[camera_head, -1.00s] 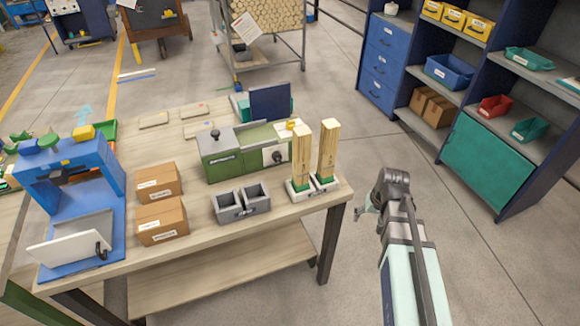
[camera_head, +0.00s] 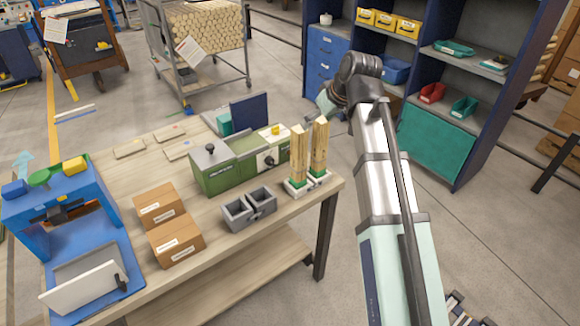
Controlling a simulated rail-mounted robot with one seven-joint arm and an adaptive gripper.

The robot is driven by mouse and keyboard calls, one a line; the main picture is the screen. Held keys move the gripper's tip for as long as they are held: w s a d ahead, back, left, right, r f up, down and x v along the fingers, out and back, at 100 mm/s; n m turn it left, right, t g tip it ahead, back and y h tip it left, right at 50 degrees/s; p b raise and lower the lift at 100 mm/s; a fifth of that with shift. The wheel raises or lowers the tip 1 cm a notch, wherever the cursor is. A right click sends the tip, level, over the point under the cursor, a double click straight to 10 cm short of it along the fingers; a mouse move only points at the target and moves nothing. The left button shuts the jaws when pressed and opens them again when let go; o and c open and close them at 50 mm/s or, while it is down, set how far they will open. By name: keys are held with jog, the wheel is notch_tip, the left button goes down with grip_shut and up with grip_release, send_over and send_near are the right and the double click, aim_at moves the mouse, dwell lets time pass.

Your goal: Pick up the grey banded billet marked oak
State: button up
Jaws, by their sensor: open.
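Two pale wooden billets stand upright at the right end of the bench, the left billet (camera_head: 298,152) and the right billet (camera_head: 320,143). Each sits in a light holder (camera_head: 300,192) with green at its foot. I cannot make out a grey band or the word oak on either one. My gripper (camera_head: 326,104) is beyond and above the right billet in the picture, apart from it. It is small and partly turned away behind my wrist. It is open, and I see nothing held in it.
On the bench (camera_head: 215,230) are a green machine (camera_head: 215,173), grey open bins (camera_head: 237,213), cardboard boxes (camera_head: 175,240) and a blue press (camera_head: 60,215). Shelving (camera_head: 420,75) stands behind my arm. A cart of stacked billets (camera_head: 205,25) stands at the back.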

aim_at(303, 139)
jog(key=p+x, duration=0.1)
jog(key=x, duration=0.3)
jog(key=p+x, duration=0.1)
jog(key=x, duration=0.3)
jog(key=p+x, duration=0.1)
jog(key=x, duration=0.2)
jog(key=shift+w+d+f, duration=0.15)
jog(key=shift+w+f, duration=0.15)
jog(key=shift+f, duration=0.1)
jog(key=shift+d+p+x, duration=0.1)
jog(key=shift+p+x, duration=0.6)
jog(key=shift+x, duration=0.75)
jog(key=shift+d+p+x, duration=0.15)
jog(key=shift+p+x, duration=0.5)
jog(key=shift+x, duration=0.75)
jog(key=shift+f, duration=0.1)
grip_shut()
